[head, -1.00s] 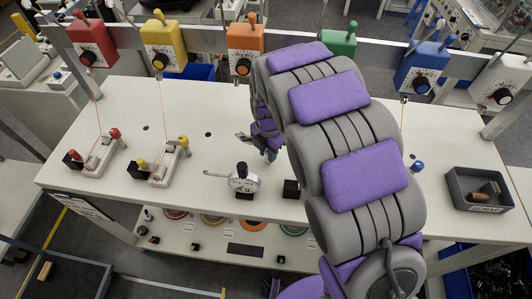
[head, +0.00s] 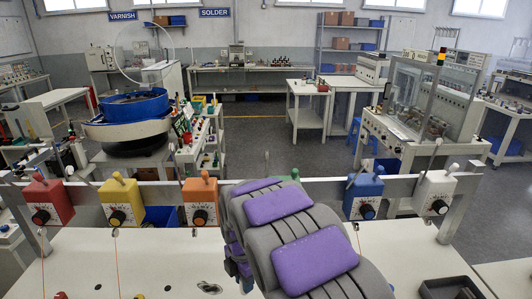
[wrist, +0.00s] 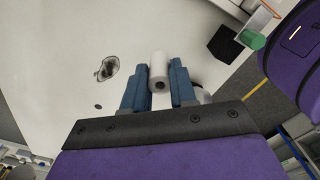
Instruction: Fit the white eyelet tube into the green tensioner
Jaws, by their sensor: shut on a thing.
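The white eyelet tube (wrist: 157,68) is between the two blue fingers of my gripper (wrist: 158,88) in the wrist view. The fingers are shut on its sides, and its round, dark-centred end faces the camera. In the head view my arm hides most of the green tensioner; only a small green part (head: 295,174) shows above the arm, on the rail. The gripper end (head: 240,272) is low and left of the arm there, and the tube cannot be made out. The tube appears apart from the tensioner.
Red (head: 46,200), yellow (head: 121,203), orange (head: 200,202), blue (head: 363,196) and white (head: 435,193) tensioners line the rail. A grey bin (head: 452,288) is at the table's right. A black block (wrist: 226,43) and a small green piece (wrist: 252,40) show in the wrist view.

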